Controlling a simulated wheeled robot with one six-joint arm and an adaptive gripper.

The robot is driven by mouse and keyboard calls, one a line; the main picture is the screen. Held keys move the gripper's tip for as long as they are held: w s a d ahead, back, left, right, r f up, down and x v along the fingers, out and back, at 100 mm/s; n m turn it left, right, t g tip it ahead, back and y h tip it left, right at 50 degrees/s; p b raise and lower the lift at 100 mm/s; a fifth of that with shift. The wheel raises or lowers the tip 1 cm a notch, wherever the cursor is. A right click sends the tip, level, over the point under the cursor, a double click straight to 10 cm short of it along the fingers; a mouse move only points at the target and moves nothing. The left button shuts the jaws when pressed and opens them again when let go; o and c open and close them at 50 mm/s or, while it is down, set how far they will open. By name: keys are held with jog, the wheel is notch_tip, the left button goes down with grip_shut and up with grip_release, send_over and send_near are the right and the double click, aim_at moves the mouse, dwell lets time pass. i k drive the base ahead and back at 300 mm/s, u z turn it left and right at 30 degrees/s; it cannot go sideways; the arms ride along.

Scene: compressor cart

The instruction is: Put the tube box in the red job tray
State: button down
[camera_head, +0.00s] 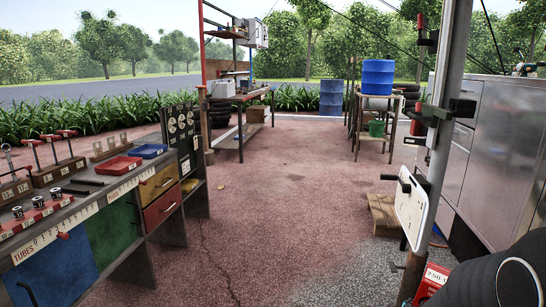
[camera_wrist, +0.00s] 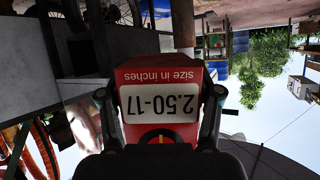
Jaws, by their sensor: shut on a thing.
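The tube box is red with a white label reading 2.50-17 and "size in inches". In the wrist view the tube box (camera_wrist: 160,75) appears upside down between the two fingers of my gripper (camera_wrist: 160,103), which is shut on it. In the head view the tube box (camera_head: 430,284) shows at the lower right, partly hidden behind dark rounded shapes. The red job tray (camera_head: 118,166) lies on the workbench at the left of the head view, far left of the box. The tray looks empty.
A blue tray (camera_head: 148,151) lies just behind the red one on the workbench (camera_head: 70,212). Tools in wooden racks and sockets stand at its near left. Open reddish floor (camera_head: 265,200) lies between the bench and the metal cabinet (camera_head: 500,145) at right. A wooden crate (camera_head: 385,215) stands before the cabinet.

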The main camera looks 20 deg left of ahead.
aim_at(119, 168)
jog(key=u, duration=0.75)
jog(key=i, duration=1.5)
jog(key=u, duration=0.95)
jog(key=i, duration=1.7)
jog(key=u, duration=0.05)
